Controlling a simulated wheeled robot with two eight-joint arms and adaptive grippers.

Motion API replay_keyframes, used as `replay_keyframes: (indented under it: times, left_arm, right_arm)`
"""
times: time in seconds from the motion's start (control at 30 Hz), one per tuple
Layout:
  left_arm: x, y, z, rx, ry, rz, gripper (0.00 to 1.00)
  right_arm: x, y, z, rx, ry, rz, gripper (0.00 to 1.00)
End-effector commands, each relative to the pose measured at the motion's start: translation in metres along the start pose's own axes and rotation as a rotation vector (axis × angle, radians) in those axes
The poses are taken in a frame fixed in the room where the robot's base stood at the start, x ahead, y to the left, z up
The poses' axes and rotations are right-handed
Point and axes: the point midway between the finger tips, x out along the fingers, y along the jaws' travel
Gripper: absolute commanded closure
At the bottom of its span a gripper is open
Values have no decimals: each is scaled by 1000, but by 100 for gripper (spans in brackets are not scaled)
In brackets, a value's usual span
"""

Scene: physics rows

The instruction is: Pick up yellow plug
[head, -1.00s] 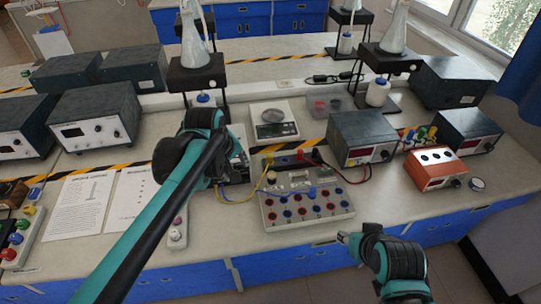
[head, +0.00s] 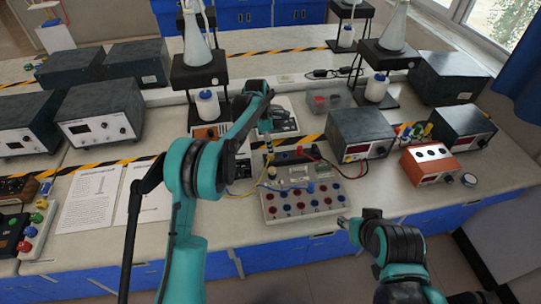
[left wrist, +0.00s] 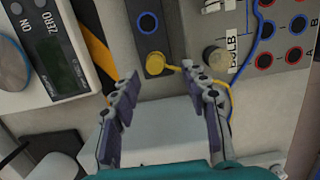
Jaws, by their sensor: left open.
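The yellow plug (left wrist: 155,64) sits in the socket panel (left wrist: 268,70) with a yellow wire running from it, and it lies just beyond my open left fingers in the left wrist view. In the head view the yellow plug (head: 271,172) is at the panel's left edge. My left gripper (left wrist: 164,105) is open, with nothing between its fingers; in the head view it shows (head: 267,150) above the panel's left back corner. My right gripper (head: 343,224) is in front of the bench's front edge, and its jaws are too small to judge.
A digital scale (left wrist: 50,50) is left of the plug in the left wrist view. Red and black wires join the panel to a dark power supply (head: 360,135). An orange meter box (head: 430,164) stands at the right. Paper sheets (head: 90,198) lie at the left.

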Motion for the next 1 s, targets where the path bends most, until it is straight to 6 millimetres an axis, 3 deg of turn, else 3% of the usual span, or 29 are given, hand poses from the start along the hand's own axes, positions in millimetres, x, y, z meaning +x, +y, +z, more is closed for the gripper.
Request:
replay_keyframes:
  times: [0.43, 0.67, 0.7, 0.87, 1.0]
  left_arm:
    - [58, 8, -2, 2, 0, 2, 55]
    - [61, 8, -2, 2, 0, 2, 55]
    - [60, 8, -2, 2, 0, 2, 57]
    - [60, 8, -2, 2, 0, 2, 100]
    - [60, 8, -2, 3, 0, 2, 100]
  right_arm:
    - [20, 0, 15, 0, 0, 0, 60]
    - [20, 0, 14, 0, 0, 0, 60]
    - [20, 0, 14, 0, 0, 0, 60]
    - [20, 0, 14, 0, 0, 0, 60]
    - [20, 0, 14, 0, 0, 0, 60]
